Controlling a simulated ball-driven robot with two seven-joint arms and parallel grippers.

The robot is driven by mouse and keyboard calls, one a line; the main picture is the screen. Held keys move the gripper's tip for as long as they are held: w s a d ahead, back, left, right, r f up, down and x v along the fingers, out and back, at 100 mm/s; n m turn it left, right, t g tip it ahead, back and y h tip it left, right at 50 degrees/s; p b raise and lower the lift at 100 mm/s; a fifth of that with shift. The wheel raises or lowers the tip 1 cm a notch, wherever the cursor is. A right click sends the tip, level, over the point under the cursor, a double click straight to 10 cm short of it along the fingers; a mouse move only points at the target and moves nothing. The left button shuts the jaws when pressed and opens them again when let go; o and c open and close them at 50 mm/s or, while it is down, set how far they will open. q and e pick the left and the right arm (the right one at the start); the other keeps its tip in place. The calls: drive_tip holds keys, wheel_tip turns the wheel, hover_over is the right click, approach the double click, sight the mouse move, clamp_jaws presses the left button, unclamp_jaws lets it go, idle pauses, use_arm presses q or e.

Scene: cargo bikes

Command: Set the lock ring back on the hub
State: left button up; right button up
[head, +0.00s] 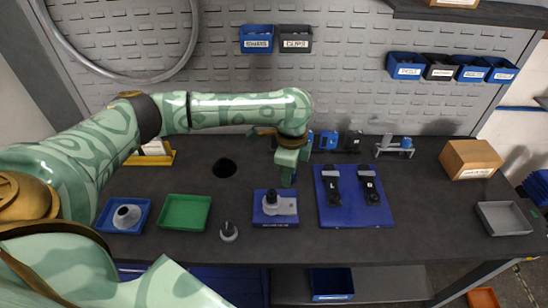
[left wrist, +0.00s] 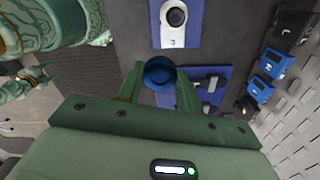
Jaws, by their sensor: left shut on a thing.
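My left gripper (head: 287,168) hangs above the bench, just behind a blue block (head: 275,222). In the left wrist view its two fingers (left wrist: 159,85) are shut on a round blue piece (left wrist: 159,70), which looks like the lock ring. It is held clear of the bench. The hub (head: 271,198) looks like the round upright part on the grey plate of the block. My right gripper is not in view.
Right of the block lies a blue mat (head: 384,211) with two dark tools. To the left are a grey cone (head: 228,234), a green tray (head: 184,212) and a blue tray (head: 105,217) holding a grey part. A cardboard box (head: 469,158) stands at the back right.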

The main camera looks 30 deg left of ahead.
use_arm(q)
drive_tip(key=a+f+m+p, duration=0.3)
drive_tip(key=a+m+p, duration=0.15)
drive_tip(key=m, duration=0.25)
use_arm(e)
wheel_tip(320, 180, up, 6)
use_arm(q)
drive_tip(key=m+b, duration=0.1)
drive_tip(key=b, duration=0.5)
hover_over(272, 194)
wheel_tip(272, 194, down, 6)
drive_tip(key=shift+s+r, duration=0.1)
drive_tip(key=shift+r, duration=0.1)
drive_tip(key=shift+f, duration=0.55)
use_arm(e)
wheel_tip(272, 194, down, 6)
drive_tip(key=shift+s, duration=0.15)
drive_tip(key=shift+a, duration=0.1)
use_arm(q)
drive_tip(key=shift+p, duration=0.4)
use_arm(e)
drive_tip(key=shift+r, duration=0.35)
use_arm(q)
drive_tip(key=shift+f, duration=0.55)
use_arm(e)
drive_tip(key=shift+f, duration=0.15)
